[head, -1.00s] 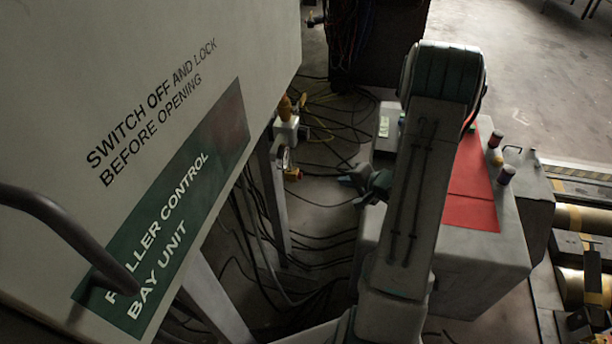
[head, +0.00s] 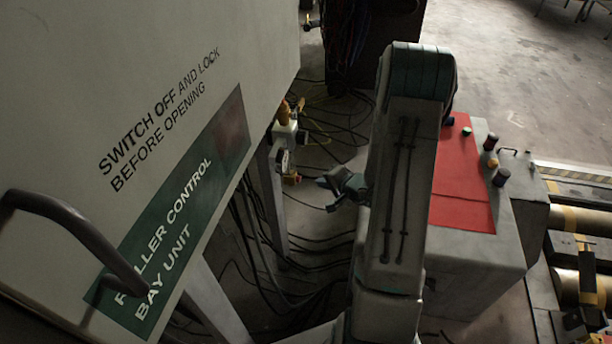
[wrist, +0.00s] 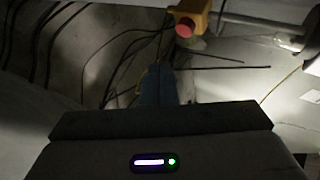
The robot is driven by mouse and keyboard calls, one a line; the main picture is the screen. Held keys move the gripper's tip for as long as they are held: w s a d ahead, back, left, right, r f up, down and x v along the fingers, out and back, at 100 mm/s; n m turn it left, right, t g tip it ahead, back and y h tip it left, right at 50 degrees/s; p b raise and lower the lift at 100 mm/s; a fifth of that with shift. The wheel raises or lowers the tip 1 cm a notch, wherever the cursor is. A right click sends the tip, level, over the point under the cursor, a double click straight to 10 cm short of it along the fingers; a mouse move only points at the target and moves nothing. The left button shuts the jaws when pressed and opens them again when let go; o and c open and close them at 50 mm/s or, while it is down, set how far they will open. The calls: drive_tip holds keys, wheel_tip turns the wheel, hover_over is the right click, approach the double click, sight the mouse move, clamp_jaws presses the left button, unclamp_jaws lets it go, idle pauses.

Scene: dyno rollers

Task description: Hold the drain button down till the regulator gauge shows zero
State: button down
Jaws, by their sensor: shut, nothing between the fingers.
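The regulator (head: 284,133) hangs at the edge of the roller control bay cabinet in the head view. Its round gauge (head: 282,161) faces sideways and its reading is too small to tell. Below the gauge is a yellow part (head: 291,179). In the wrist view a yellow housing (wrist: 195,8) carries a red-pink drain button (wrist: 185,28), near the top edge. My gripper (head: 322,183) is shut and empty, a short way right of the yellow part, pointing toward it. Its blue fingers (wrist: 158,86) lie below and left of the button in the wrist view, apart from it.
The large cabinet (head: 60,60) with a bar handle (head: 75,225) fills the left. Cables (head: 305,240) run across the floor beneath. A grey box with a red top (head: 462,200) and several small canisters stands at right, behind my arm.

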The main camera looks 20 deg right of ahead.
sight(299, 179)
drive_tip(key=shift+w+a+f+b, duration=0.1)
drive_tip(key=shift+w+a+b, duration=0.35)
drive_tip(key=shift+a+b, duration=0.15)
drive_tip(key=shift+w+a+b, duration=0.45)
drive_tip(key=shift+a, duration=0.2)
drive_tip(key=shift+w+a+f+b, duration=0.1)
drive_tip(key=shift+a+b, duration=0.05)
drive_tip(key=shift+b, duration=0.3)
idle(0.9)
drive_tip(key=shift+w+a+b, duration=0.15)
drive_tip(key=shift+a+b, duration=0.15)
drive_tip(key=shift+b, duration=0.1)
drive_tip(key=shift+w+a+b, duration=0.25)
drive_tip(key=shift+a+b, duration=0.15)
drive_tip(key=shift+b, duration=0.1)
idle(1.4)
drive_tip(key=shift+s+d, duration=0.1)
drive_tip(key=shift+d, duration=0.05)
idle(1.8)
drive_tip(key=shift+s+d+b, duration=0.4)
drive_tip(key=shift+d, duration=0.25)
